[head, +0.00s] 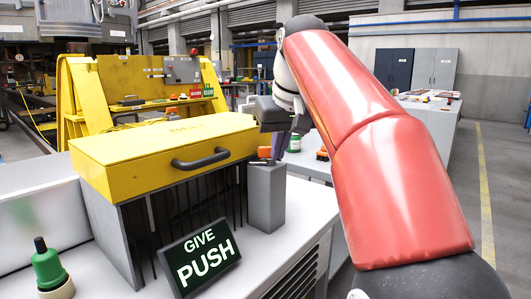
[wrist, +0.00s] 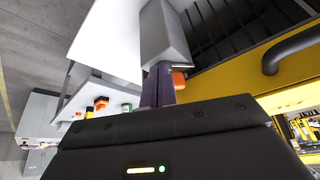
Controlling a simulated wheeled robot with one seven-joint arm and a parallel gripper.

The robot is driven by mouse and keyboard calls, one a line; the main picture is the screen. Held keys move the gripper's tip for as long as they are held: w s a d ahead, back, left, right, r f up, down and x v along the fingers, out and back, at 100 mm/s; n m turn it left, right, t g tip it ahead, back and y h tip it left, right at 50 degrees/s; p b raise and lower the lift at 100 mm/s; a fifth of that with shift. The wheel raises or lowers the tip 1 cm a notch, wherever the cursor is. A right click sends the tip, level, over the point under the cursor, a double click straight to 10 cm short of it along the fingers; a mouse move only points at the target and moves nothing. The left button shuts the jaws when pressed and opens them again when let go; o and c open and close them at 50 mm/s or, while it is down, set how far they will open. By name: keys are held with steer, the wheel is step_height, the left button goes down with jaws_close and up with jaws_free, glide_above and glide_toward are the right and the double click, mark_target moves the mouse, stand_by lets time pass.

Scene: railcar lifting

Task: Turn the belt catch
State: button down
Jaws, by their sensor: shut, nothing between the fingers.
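A small orange piece (head: 264,152), which looks like the belt catch, sits at the top of a grey post (head: 267,196) beside the yellow box. In the wrist view the orange piece (wrist: 179,80) shows just right of my fingers, with the grey post (wrist: 165,38) beyond them. My gripper (head: 278,150) is over the post, right by the orange piece. Its two purple fingers (wrist: 158,85) are together and hold nothing. The fingers partly cover the piece and the post top. I cannot tell whether they touch the piece.
A yellow box (head: 160,145) with a dark handle (head: 200,159) stands left of the post. A black sign reading "GIVE PUSH" (head: 200,258) stands in front on the white counter (head: 258,262). Small orange and green items (head: 294,143) lie on a surface behind. A clear floor lane runs at right.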

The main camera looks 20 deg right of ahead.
steer(key=shift+d, duration=0.2)
steer(key=shift+w+d+p, duration=0.3)
steer(key=shift+d+p, duration=0.1)
steer(key=shift+d, duration=0.15)
stand_by(0.3)
step_height(320, 180, up, 8)
steer(key=s+d, duration=0.1)
steer(key=shift+d+p, duration=0.25)
steer(key=shift+p, duration=0.05)
stand_by(1.2)
steer(key=shift+s, duration=0.1)
